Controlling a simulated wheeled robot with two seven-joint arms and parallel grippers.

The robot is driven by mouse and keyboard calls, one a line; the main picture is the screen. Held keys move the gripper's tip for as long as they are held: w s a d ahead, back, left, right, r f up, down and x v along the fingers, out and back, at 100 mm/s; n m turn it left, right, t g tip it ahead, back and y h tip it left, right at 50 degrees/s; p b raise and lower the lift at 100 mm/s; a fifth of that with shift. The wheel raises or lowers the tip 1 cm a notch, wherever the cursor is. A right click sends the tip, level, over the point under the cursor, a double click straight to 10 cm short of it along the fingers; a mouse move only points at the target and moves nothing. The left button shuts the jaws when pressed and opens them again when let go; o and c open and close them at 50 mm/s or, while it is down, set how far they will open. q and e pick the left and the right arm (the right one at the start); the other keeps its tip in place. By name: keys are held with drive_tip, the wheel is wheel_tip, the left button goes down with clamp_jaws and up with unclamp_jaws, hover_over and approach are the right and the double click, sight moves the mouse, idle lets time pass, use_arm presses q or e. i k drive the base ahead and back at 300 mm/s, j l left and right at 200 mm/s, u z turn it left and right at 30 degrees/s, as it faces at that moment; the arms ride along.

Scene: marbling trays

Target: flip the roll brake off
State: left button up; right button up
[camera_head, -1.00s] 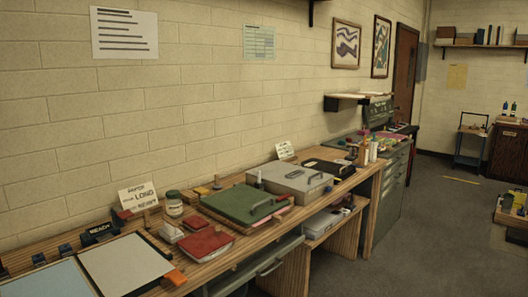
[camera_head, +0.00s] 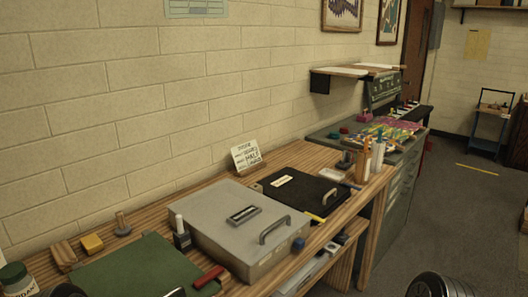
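I cannot pick out the roll brake for certain in the head view. A small red piece (camera_head: 208,277) lies at the right edge of the green lid (camera_head: 135,270), beside the grey lidded tray (camera_head: 215,218). A grey-green machine (camera_head: 383,86) stands on the far cabinet, too small to make out any lever. Dark rounded parts of my arms show at the bottom edge, at the left and right. Neither gripper's fingers can be seen.
The grey tray has a handle (camera_head: 274,229). A black tray (camera_head: 300,192) and bottles (camera_head: 369,158) stand beyond it on the wooden bench (camera_head: 190,190). A wall shelf (camera_head: 358,73) overhangs the far cabinet (camera_head: 403,171). Open floor (camera_head: 450,215) lies to the right.

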sight(350, 158)
drive_tip(key=i+l, duration=0.15)
drive_tip(key=l+u, duration=0.5)
drive_tip(key=l, duration=3.75)
drive_tip(key=i, duration=0.05)
